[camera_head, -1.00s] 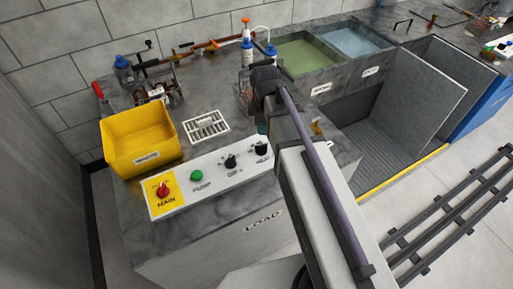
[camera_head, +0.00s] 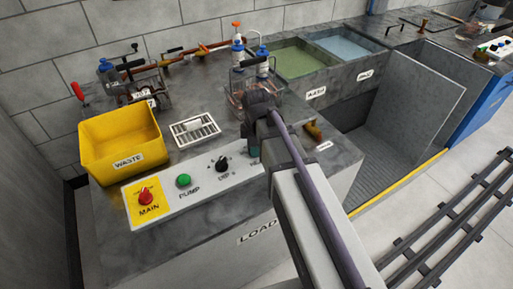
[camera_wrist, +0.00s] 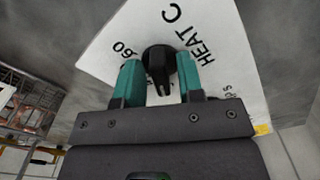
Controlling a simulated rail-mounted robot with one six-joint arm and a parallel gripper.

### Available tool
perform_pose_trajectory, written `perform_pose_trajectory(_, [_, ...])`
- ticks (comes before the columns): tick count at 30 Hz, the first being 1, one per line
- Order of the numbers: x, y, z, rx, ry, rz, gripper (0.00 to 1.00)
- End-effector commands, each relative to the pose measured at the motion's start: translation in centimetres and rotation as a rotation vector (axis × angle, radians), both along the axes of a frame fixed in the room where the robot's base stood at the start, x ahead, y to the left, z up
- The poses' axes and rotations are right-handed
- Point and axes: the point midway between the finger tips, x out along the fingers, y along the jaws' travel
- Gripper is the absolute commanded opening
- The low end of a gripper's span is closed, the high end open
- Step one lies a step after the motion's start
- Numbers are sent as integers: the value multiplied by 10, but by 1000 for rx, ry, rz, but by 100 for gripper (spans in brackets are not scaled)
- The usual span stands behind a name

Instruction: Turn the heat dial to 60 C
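The black heat dial (camera_wrist: 159,62) sits on a white panel marked HEAT C in the wrist view, with "60" printed to its upper left. Its narrow grip ridge points down toward my wrist. My gripper (camera_wrist: 159,75) has its two teal fingers on either side of the dial, with small gaps showing beside the ridge. I cannot tell whether the fingertips touch the dial's rim. Some scale marks are hidden by the dial and fingers. In the head view my arm hides the heat dial, and a bit of teal finger shows at the panel's right end.
The white control panel (camera_head: 207,190) also carries a red MAIN knob (camera_head: 146,197), a green PUMP button (camera_head: 184,181) and a black DIP knob (camera_head: 222,164). A yellow waste bin (camera_head: 118,147) and a slotted white tray (camera_head: 195,130) stand behind it.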

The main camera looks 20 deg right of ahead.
Motion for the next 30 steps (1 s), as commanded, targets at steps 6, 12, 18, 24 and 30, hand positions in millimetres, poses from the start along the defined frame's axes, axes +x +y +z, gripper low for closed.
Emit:
perform_pose_trajectory(6, [0,0,0,0,0,0,14])
perform_pose_trajectory(12, [0,0,0,0,0,0,0])
perform_pose_trajectory(18, [0,0,0,0,0,-6,0])
perform_pose_trajectory(24, [0,0,0,0,0,-52,0])
perform_pose_trajectory(30, [-1,0,0,0,0,-163,0])
